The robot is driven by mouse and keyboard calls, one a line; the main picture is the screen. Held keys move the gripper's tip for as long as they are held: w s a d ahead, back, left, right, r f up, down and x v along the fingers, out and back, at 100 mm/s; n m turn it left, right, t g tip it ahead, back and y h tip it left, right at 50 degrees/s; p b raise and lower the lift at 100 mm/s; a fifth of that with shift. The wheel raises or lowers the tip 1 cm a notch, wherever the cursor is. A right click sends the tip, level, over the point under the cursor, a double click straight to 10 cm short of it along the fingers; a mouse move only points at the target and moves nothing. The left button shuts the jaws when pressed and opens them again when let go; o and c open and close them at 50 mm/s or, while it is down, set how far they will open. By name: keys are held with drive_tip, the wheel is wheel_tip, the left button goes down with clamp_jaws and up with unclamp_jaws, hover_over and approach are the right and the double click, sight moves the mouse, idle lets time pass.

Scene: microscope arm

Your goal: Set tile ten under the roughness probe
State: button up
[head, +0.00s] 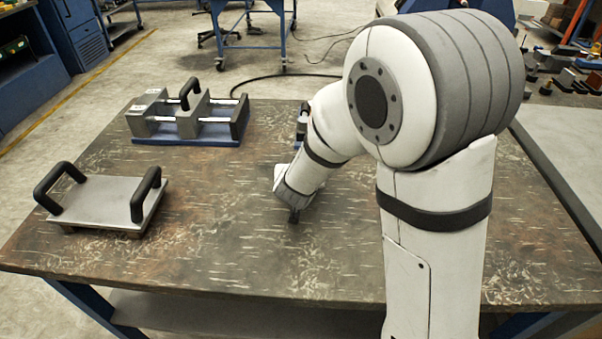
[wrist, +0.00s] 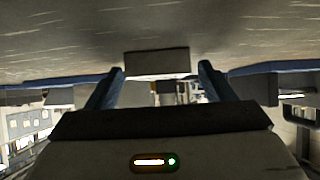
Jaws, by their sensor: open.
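My gripper (head: 293,214) is low over the middle of the table, pointing down and partly hidden by my own wrist. In the wrist view my gripper (wrist: 162,68) shows two blue fingers, apart, with the table along the top of the picture. A small grey block (wrist: 157,62) appears between the fingertips, farther off; I cannot tell whether it is tile ten. A dark, bluish device (head: 302,118) stands behind my arm and is mostly hidden; I cannot tell whether it is the roughness probe. No tile number is readable.
A vise-like fixture (head: 187,122) with grey blocks, rods and black handles stands on a blue base at the back left. A grey plate (head: 105,203) with two black handles lies at the left. The front middle of the table (head: 230,250) is clear.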

drive_tip(key=c, duration=1.5)
drive_tip(key=shift+r, duration=0.15)
drive_tip(key=shift+c, duration=0.6)
